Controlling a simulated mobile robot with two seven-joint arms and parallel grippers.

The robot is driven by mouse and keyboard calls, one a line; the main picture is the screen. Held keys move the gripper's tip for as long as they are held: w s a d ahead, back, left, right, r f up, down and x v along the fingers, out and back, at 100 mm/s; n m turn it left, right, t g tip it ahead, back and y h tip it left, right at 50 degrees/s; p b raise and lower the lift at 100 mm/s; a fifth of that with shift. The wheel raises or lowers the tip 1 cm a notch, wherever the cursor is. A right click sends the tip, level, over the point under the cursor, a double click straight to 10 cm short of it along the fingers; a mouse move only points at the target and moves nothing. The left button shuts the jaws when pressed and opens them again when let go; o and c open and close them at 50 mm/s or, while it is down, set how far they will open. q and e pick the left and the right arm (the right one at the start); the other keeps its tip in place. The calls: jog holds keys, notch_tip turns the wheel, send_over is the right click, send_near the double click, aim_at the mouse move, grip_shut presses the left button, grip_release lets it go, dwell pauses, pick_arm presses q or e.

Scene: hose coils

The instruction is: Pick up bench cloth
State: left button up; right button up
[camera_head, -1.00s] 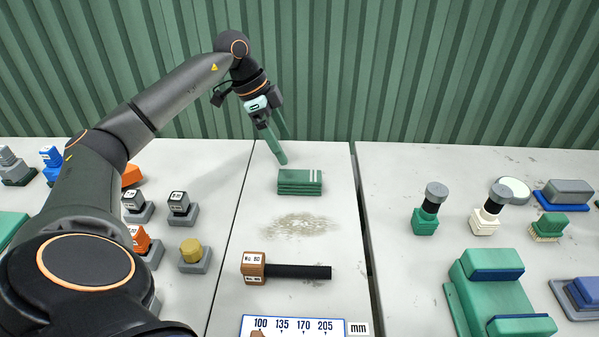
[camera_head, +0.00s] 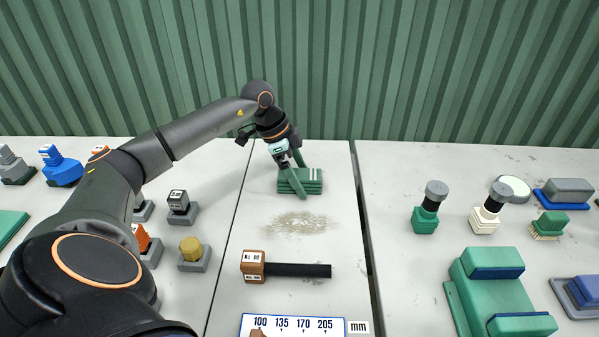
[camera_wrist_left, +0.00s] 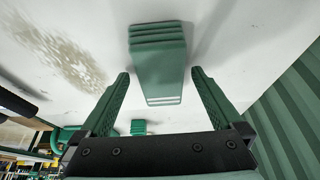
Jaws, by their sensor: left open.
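The bench cloth (camera_head: 312,181) is a folded green stack with pale stripes near its right end. It lies flat at the back of the middle table section. My left gripper (camera_head: 300,178) is open over the cloth, and its green fingers cover part of it in the head view. In the left wrist view the cloth (camera_wrist_left: 159,62) shows ahead, its striped end between the lines of the two open fingers (camera_wrist_left: 160,78). Nothing is held. I cannot tell how high the fingertips are above the cloth. My right gripper is not in view.
A grey-brown dusty patch (camera_head: 299,225) lies in front of the cloth. Nearer is a brown block with a black handle (camera_head: 297,271) and a numbered scale (camera_head: 293,325). Several stamps stand left; green and white handled tools (camera_head: 427,208) stand right. A green corrugated wall (camera_head: 450,75) rises behind.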

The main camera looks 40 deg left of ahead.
pick_arm(q)
jog(key=shift+f, duration=0.2)
dwell(0.6)
jog(key=shift+c, duration=0.2)
jog(key=c, duration=1.4)
